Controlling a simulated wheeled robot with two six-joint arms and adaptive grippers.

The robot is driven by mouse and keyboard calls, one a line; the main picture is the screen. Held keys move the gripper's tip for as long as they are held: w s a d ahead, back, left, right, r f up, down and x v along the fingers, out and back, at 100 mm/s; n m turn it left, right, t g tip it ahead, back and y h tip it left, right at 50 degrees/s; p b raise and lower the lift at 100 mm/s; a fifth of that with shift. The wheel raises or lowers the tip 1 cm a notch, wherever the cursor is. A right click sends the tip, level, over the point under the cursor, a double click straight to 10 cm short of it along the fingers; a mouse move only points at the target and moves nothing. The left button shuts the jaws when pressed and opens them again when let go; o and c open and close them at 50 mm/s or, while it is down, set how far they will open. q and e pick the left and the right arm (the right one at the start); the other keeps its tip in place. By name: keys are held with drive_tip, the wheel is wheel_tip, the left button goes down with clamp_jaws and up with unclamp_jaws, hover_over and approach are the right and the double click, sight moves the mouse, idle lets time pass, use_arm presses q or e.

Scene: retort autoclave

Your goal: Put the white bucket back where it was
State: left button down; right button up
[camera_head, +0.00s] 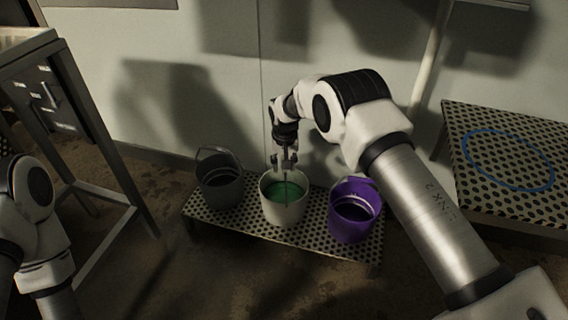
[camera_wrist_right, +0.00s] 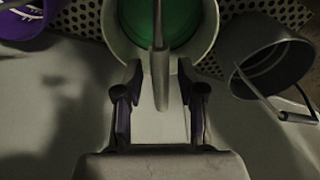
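The white bucket (camera_head: 284,209) holds something green and stands upright on a low perforated bench (camera_head: 243,229), between the other two buckets. My right gripper (camera_head: 286,163) is directly above it, pointing down. In the right wrist view the fingers (camera_wrist_right: 160,98) are apart, and the bucket's handle (camera_wrist_right: 160,75) runs up between them with a gap on both sides. The white bucket's rim (camera_wrist_right: 211,25) shows behind the handle. Only part of my left arm shows at the left edge; its gripper is out of view.
A dark grey bucket (camera_head: 220,184) stands left of the white one and a purple bucket (camera_head: 349,220) right of it. A higher perforated table (camera_head: 500,195) at the right carries an empty blue ring mark (camera_head: 463,165). A metal frame (camera_head: 100,155) stands at the left; the wall is close behind.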

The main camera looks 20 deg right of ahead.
drive_tip(key=shift+r, duration=0.1)
drive_tip(key=r+p, duration=0.1)
drive_tip(key=r, duration=0.1)
drive_tip(key=r+p, duration=0.1)
drive_tip(key=r, duration=0.2)
drive_tip(key=s+r+p, duration=0.1)
drive_tip(key=r+p, duration=0.1)
drive_tip(key=shift+a+r, duration=0.1)
drive_tip(key=shift+r, duration=0.25)
drive_tip(key=shift+f, duration=0.1)
